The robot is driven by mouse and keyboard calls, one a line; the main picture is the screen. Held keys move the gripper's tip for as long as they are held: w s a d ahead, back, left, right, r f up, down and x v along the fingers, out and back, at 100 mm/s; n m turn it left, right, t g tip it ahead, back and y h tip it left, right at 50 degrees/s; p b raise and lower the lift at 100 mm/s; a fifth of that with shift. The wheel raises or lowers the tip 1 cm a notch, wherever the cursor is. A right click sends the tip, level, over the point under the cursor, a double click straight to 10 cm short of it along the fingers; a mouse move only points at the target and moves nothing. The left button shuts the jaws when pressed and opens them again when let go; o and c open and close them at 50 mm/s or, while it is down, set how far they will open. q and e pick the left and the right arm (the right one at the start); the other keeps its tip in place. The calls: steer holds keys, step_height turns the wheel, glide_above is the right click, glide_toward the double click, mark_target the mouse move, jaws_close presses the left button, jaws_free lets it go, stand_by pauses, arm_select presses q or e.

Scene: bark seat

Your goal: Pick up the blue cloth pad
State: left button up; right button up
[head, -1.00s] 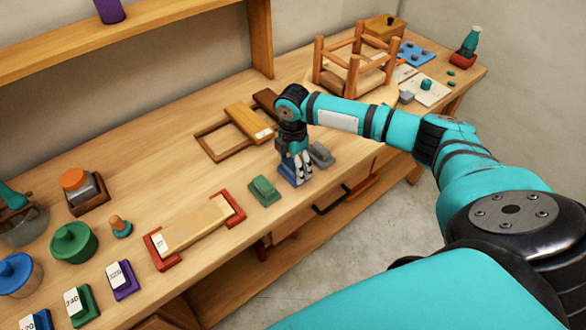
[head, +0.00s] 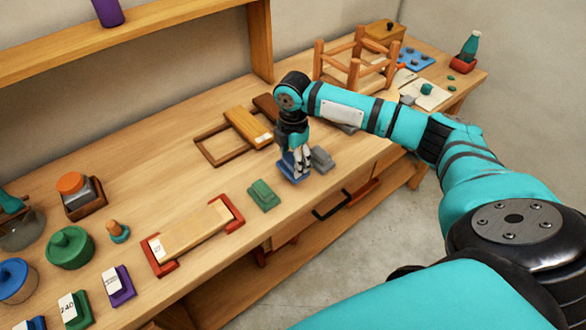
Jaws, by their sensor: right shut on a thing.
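The blue cloth pad (head: 288,168) is on the workbench (head: 190,150) right of its middle, partly hidden by my right gripper. My right gripper (head: 299,174) points down from above and is shut on the blue pad. Whether the pad is clear of the bench top, I cannot tell. A green pad (head: 263,195) lies to its left and a grey pad (head: 321,159) close to its right. My left gripper is out of view.
A board in red end holders (head: 240,221) lies left of the green pad. Behind the gripper are a wooden frame (head: 206,154) and a wooden block (head: 248,127). A stool frame (head: 319,65) stands at the back right. Jars (head: 70,247) stand at the left.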

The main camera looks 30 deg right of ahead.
steer(key=s+a+r+b, duration=0.1)
steer(key=s+b, duration=0.1)
steer(key=s, duration=1.4)
steer(key=shift+a+b, duration=0.3)
steer(key=shift+a, duration=0.05)
steer(key=shift+r, duration=0.1)
